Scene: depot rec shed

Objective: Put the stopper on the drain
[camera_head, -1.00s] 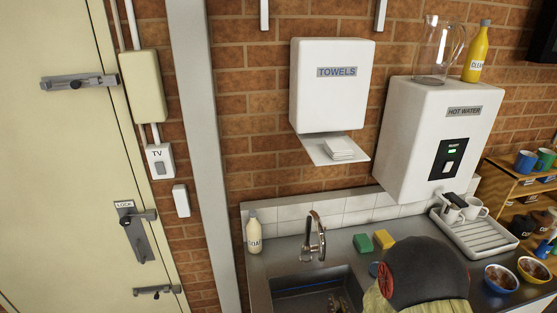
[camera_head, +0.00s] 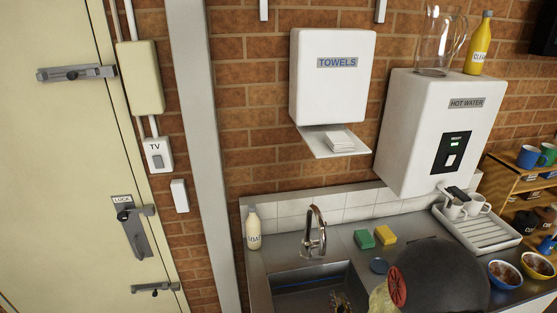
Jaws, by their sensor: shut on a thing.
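The sink (camera_head: 285,278) is set into the steel counter at the bottom of the view, below a curved tap (camera_head: 316,235). A small yellow-brown thing (camera_head: 340,301) shows in the basin at the frame's bottom edge. I cannot tell what it is, and I cannot make out the drain. My dark grey arm, with a red round cap, covers the counter right of the disc. My gripper is out of view.
A green sponge (camera_head: 364,238) and a yellow sponge (camera_head: 385,235) lie behind the disc. A cleaner bottle (camera_head: 253,228) stands left of the tap. A drying rack (camera_head: 480,236) with cups and two bowls (camera_head: 504,274) are at right. The water heater (camera_head: 432,125) overhangs the counter.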

